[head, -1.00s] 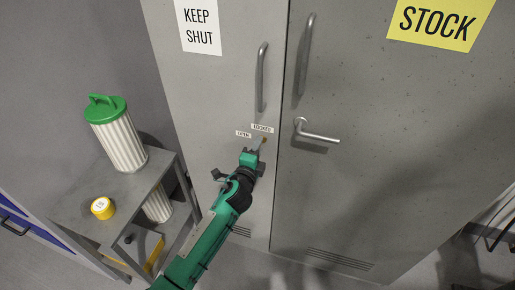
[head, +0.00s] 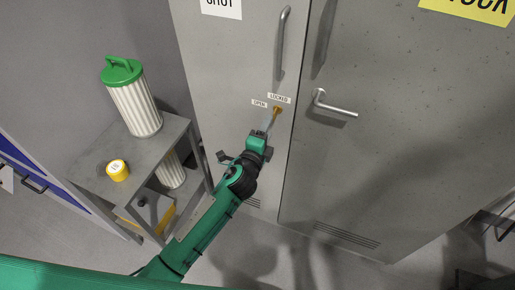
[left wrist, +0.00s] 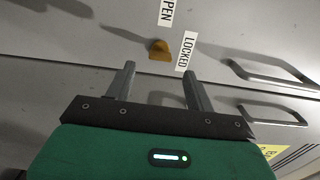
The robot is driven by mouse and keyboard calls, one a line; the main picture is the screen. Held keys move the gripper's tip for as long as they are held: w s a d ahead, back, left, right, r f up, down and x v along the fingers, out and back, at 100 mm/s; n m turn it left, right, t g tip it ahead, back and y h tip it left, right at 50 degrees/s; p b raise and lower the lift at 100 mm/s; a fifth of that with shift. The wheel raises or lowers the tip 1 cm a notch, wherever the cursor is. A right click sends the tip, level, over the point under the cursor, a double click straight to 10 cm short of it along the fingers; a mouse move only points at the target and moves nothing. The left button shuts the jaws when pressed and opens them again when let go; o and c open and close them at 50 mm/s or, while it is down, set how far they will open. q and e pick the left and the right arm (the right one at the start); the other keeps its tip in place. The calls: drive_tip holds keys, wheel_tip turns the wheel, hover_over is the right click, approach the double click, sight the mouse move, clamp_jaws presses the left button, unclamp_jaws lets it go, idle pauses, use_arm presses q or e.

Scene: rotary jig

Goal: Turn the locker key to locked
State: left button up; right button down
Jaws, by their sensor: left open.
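Which label the key points to is unclear. My right gripper is not in view.
Door handles stand out above the key (head: 282,45) and on the right door (head: 333,106). A grey shelf cart (head: 145,165) at the left carries a white filter with a green lid (head: 134,100) and a yellow roll (head: 117,170). Floor shows below the locker.

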use_arm(q)
drive_tip(key=b+v, duration=0.1)
drive_tip(key=v, duration=0.7)
drive_tip(key=s+a+f+n+g+y, duration=0.1)
drive_tip(key=s+a+f+n+g, duration=0.25)
drive_tip(key=f, duration=0.95)
drive_tip(key=s+a+f+n+g+y, duration=0.2)
drive_tip(key=a+f, duration=0.2)
drive_tip(key=f, duration=0.8)
drive_tip(key=s+a+f+n+g+y, duration=0.1)
drive_tip(key=s+a+f+n+g, duration=0.15)
drive_tip(key=f, duration=1.05)
drive_tip(key=s+a+f+n+g, duration=0.2)
drive_tip(key=s+f, duration=0.5)
drive_tip(key=s, duration=0.6)
drive_tip(key=s+a+f+n+g+y, duration=0.1)
drive_tip(key=s+a+f+n+g, duration=0.2)
drive_tip(key=s, duration=1)
drive_tip(key=s+a+f+n+g, duration=0.3)
drive_tip(key=s+a+f+n, duration=0.3)
drive_tip(key=s+f, duration=0.7)
drive_tip(key=shift+s+a+f+y, duration=0.2)
drive_tip(key=shift+s+a+y, duration=0.1)
drive_tip(key=shift+a, duration=0.2)
